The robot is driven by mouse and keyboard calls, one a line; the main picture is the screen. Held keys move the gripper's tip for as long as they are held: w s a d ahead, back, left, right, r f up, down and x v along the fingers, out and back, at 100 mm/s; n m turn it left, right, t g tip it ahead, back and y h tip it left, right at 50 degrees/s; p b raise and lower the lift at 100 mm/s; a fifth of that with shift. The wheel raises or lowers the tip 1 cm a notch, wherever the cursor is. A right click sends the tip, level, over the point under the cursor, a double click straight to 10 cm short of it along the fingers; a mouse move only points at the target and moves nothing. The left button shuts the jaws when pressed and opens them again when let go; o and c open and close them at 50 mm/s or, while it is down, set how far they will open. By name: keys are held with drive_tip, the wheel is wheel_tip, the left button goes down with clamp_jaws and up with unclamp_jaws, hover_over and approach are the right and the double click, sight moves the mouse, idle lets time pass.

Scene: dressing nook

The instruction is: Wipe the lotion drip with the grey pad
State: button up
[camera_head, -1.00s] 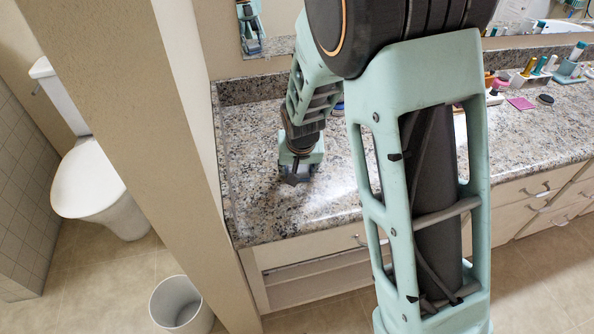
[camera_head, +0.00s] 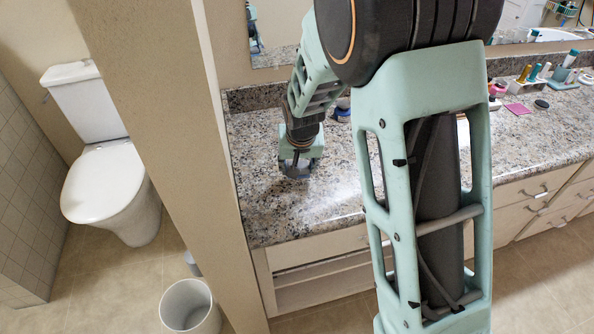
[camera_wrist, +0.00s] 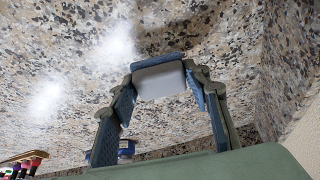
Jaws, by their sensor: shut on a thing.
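My gripper (camera_head: 294,172) is low over the left part of the granite counter (camera_head: 275,215). I cannot make out the lotion drip. Bright white patches on the stone in the wrist view look like glare.
A blue-banded jar (camera_wrist: 126,149) stands on the counter. A wall edge (camera_head: 165,130) bounds the left side. The front counter area is clear.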

drive_tip(key=shift+r+p, duration=1.3)
drive_tip(key=shift+r, duration=1.05)
drive_tip(key=shift+w, duration=0.1)
